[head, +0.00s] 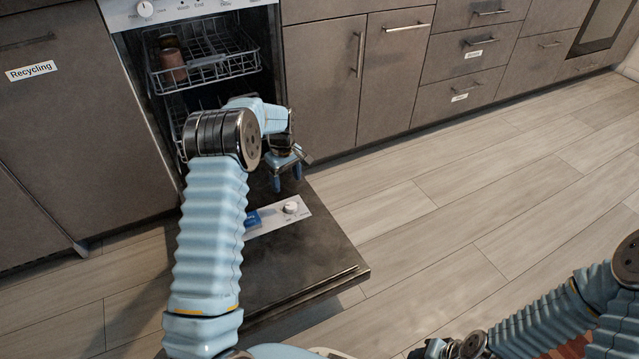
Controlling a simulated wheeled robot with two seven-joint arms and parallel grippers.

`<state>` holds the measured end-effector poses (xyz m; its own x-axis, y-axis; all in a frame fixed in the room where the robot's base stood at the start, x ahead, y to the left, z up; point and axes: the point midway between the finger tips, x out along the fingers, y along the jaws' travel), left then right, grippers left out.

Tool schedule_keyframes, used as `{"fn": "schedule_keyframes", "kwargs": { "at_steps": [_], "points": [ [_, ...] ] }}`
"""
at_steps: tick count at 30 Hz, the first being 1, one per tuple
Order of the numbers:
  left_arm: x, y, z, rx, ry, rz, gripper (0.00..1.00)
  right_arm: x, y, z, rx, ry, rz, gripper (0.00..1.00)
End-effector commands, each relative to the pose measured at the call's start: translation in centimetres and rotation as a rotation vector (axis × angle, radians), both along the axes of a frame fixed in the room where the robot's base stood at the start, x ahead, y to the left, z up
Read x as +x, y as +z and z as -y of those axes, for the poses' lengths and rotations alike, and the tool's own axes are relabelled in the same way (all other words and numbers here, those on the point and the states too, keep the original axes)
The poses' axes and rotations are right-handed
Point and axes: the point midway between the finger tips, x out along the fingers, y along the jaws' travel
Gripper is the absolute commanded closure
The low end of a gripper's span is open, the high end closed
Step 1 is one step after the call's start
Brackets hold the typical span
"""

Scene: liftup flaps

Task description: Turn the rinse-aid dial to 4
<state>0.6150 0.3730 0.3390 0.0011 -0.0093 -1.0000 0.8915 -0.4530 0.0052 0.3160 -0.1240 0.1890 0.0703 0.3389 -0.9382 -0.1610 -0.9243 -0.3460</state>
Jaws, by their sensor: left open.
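The dishwasher door (325,262) hangs open, lying low in front of the machine. On its inner face is a pale panel with a small white round dial (291,207), which I take for the rinse-aid dial. Its markings are too small to read. A blue part (252,219) sits left of the dial on the same panel. My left gripper (287,184) is open and empty, fingers pointing down, just above the dial in the picture and apart from it. My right gripper (455,347) is at the bottom edge, away from the door; its fingers are unclear.
The upper rack (215,62) with a brown cup (172,66) is inside the dishwasher, behind my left arm. Another knob (145,9) is on the front panel above. Cabinets (390,70) and drawers line the wall. The wooden floor (440,215) right of the door is clear.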

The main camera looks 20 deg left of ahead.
Motion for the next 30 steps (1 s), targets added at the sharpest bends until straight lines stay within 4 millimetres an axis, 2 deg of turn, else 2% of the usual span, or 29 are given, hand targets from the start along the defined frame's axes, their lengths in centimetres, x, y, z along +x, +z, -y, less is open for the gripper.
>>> {"fn": "schedule_keyframes", "kwargs": {
  "at_steps": [5,8,15,21,25,30],
  "points": [
    [0.2,0.0,-0.7,0.01,0.027,-0.005,0.31,-0.1,-0.4,0.0,0.0,-0.001,-0.001,0.57],
    [0.2,-1.5,-0.7,0.01,0.027,-0.006,0.31,-0.1,-0.7,0.0,0.0,0.0,-0.002,0.57],
    [0.1,-7.2,-0.6,0.009,0.026,-0.008,0.31,-0.1,-1.6,-0.1,0.002,0.001,-0.002,0.57],
    [0.1,-11.1,-0.6,0.009,0.026,-0.005,0.31,0.0,-2.1,-0.1,0.002,0.0,-0.001,0.57],
    [0.2,-12.5,-0.6,0.009,0.025,-0.005,0.31,0.0,-2.3,-0.1,0.002,0.0,0.0,0.57],
    [0.2,-13.1,-0.6,0.01,0.024,-0.002,0.31,0.0,-2.4,-0.1,0.002,-0.001,0.0,0.57]
  ]
}}
